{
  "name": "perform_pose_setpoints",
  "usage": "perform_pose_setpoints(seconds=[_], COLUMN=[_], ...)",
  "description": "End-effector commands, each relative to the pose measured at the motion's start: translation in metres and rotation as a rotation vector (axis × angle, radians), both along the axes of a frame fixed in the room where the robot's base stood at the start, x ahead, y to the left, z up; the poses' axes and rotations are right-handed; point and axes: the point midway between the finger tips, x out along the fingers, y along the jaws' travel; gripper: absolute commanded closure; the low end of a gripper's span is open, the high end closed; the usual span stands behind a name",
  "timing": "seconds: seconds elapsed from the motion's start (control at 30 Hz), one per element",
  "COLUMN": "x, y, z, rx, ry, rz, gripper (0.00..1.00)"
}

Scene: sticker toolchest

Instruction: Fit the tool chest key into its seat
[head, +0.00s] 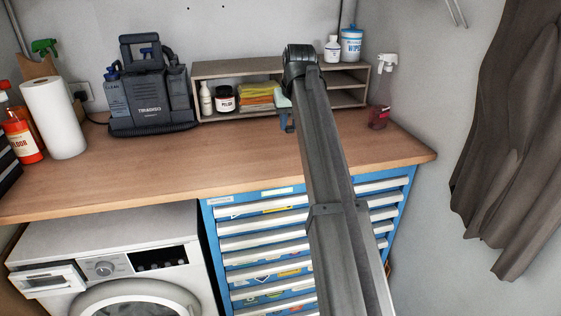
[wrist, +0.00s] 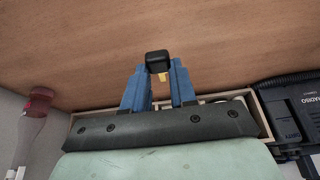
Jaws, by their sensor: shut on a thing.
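The key shows in the wrist view as a black, rounded block-like head (wrist: 157,60) with a short yellow-brass part (wrist: 163,77) beside it. My gripper (wrist: 158,72) has its two blue fingers closed on the key. In the head view my gripper (head: 288,121) is partly hidden by my arm, above the back of the worktop, and the key cannot be made out there. The blue tool chest (head: 213,240) stands under the worktop with several light-fronted drawers. My arm covers part of its front. I cannot make out the key's seat in either view.
The wooden worktop (head: 150,170) has a wide clear front. A wooden shelf (head: 197,85) with bottles and cloths stands behind my gripper. A spray bottle (head: 380,95) stands to the right, a dark machine (head: 150,95) to the left. A washing machine (head: 105,250) is left of the chest.

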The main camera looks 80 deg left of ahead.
Motion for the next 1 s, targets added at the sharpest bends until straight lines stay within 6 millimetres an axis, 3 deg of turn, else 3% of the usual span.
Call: perform_pose_setpoints(seconds=[0.1,0.27,0.6,1.0], x=[-0.017,-0.026,-0.025,-0.025], y=[0.003,0.003,0.002,0.002], z=[0.003,-0.003,-0.052,-0.089], rx=[0.000,0.000,0.001,0.000], ry=[-0.001,0.000,0.001,0.001], rz=[0.017,0.025,0.024,0.024], gripper=[1.00,1.00,1.00,1.00])
